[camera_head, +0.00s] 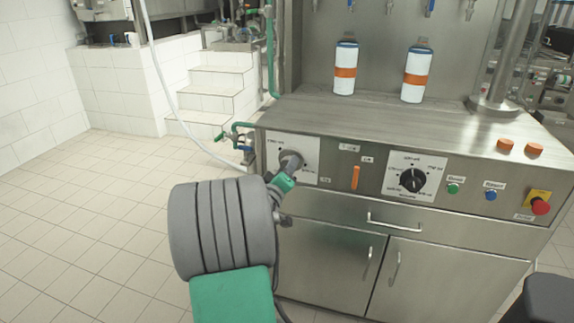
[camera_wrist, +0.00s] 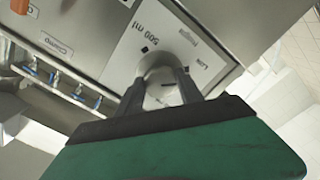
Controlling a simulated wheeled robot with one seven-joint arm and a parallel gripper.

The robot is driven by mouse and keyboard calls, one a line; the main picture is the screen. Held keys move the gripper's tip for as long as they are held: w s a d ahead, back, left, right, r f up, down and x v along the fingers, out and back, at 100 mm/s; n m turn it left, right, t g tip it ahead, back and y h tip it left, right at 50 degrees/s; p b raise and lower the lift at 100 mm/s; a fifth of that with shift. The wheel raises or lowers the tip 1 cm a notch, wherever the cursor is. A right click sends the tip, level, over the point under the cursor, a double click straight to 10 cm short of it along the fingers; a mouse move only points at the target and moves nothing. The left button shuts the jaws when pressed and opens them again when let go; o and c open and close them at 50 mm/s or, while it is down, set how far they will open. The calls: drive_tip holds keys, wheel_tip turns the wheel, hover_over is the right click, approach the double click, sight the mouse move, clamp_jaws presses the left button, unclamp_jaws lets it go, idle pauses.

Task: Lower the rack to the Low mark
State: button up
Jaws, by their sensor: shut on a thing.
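My gripper (camera_head: 287,168) is at the left white dial plate (camera_head: 308,147) on the steel machine's front. Its fingers (camera_wrist: 170,86) are closed around a grey knob (camera_head: 291,158), which they partly cover. In the wrist view the plate (camera_wrist: 128,52) carries a "500 ml" mark and another that seems to read "Low". The knob's pointer is hidden, so its setting cannot be told. A row of nozzles (camera_head: 388,6) shows at the top edge of the head view; the rack itself is mostly out of view.
Two bottles with orange bands (camera_head: 345,66) (camera_head: 416,70) stand on the steel top. Right of my gripper are an orange lever (camera_head: 355,177), a black dial (camera_head: 412,180), green and blue buttons and a red stop button (camera_head: 540,207). Tiled floor lies open at left.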

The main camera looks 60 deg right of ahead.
drive_tip(key=shift+n+p, duration=0.65)
drive_tip(key=shift+n, duration=0.65)
drive_tip(key=o, duration=1.3)
drive_tip(key=shift+o, duration=0.2)
drive_tip(key=s+a, duration=0.1)
drive_tip(key=a, duration=0.6)
drive_tip(key=shift+a, duration=0.4)
drive_tip(key=shift+s, duration=0.1)
